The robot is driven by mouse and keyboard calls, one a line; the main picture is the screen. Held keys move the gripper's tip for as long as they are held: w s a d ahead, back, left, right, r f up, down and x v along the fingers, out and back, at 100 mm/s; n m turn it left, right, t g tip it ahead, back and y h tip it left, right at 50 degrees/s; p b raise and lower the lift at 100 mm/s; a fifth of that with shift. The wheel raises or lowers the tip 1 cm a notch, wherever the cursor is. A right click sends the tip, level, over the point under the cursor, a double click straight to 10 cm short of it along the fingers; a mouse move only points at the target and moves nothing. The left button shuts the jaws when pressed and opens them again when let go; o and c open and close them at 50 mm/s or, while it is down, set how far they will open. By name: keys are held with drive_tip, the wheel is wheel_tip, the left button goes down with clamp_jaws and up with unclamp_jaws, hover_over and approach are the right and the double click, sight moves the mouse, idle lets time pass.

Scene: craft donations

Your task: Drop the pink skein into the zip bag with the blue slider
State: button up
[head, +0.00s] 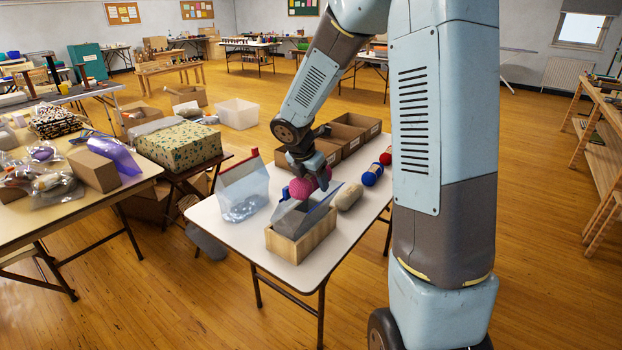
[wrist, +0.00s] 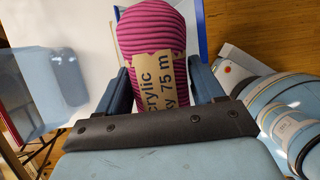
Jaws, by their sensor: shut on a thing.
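The pink skein (head: 308,187) is in my gripper (head: 311,176), which is shut on it. In the wrist view the skein (wrist: 152,35) lies between the two fingers with a tan paper label. A clear bag (head: 303,216) stands open in a wooden box (head: 302,244) on the white table; a small blue piece, likely its slider (head: 285,193), shows at its upper left edge. The skein appears just behind or above this bag's top; how far it is over the opening cannot be told. Another clear bag with a red slider (head: 254,153) stands to the left.
A beige skein (head: 348,196), a blue skein (head: 372,175) and a red skein (head: 386,157) lie along the table's right side. Cardboard boxes (head: 352,134) stand at the table's back. The table's front left (head: 235,240) is clear.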

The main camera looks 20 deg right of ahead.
drive_tip(key=o, duration=1.1)
drive_tip(key=shift+r, duration=0.1)
drive_tip(key=v, duration=1.3)
drive_tip(key=shift+a+r, duration=0.15)
drive_tip(key=shift+r, duration=0.05)
drive_tip(key=shift+s, duration=0.15)
drive_tip(key=s+d+r+m+t+y, duration=0.1)
drive_tip(key=s+r+m, duration=0.1)
drive_tip(key=s+m, duration=0.6)
drive_tip(key=s+d+r+m+t+y, duration=0.1)
drive_tip(key=s+r+m, duration=0.1)
drive_tip(key=s+m, duration=0.6)
drive_tip(key=s+d+r+m+t+y, duration=0.1)
drive_tip(key=s+r+m, duration=0.2)
drive_tip(key=s+m, duration=0.6)
drive_tip(key=shift+s+d+y, duration=0.15)
drive_tip(key=shift+d+y, duration=0.05)
drive_tip(key=shift+y, duration=0.1)
